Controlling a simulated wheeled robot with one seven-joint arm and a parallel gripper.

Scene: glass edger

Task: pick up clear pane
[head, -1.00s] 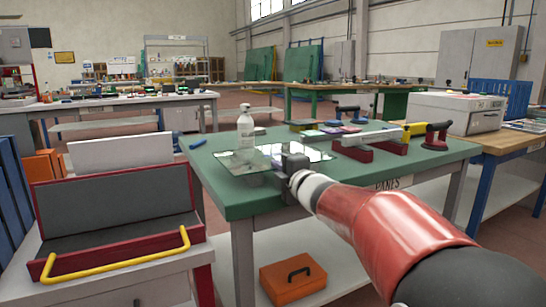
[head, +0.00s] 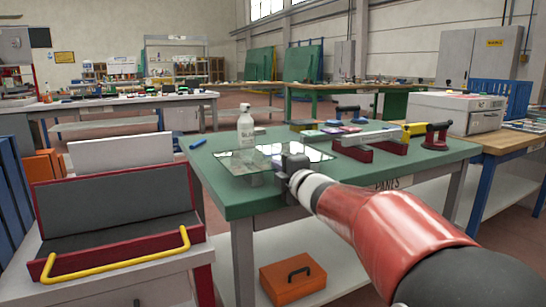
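The clear pane (head: 246,160) is a see-through sheet over the green-topped table (head: 240,205), near its left end. Bright reflections show on its far right part. My gripper (head: 287,166) is at the pane's near right side and overlaps it in the head view. The dark gripper body and my red arm hide the fingertips, so I cannot tell whether they are open or shut on the pane. A small grey shape shows through the pane beside the gripper. I cannot tell how far the pane stands above the tabletop.
A red-and-grey rack (head: 358,151) and a yellow-and-red suction lifter (head: 435,135) are to the right. A red tray with a yellow handle (head: 120,260) stands at front left. An orange case (head: 293,283) sits on the lower shelf.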

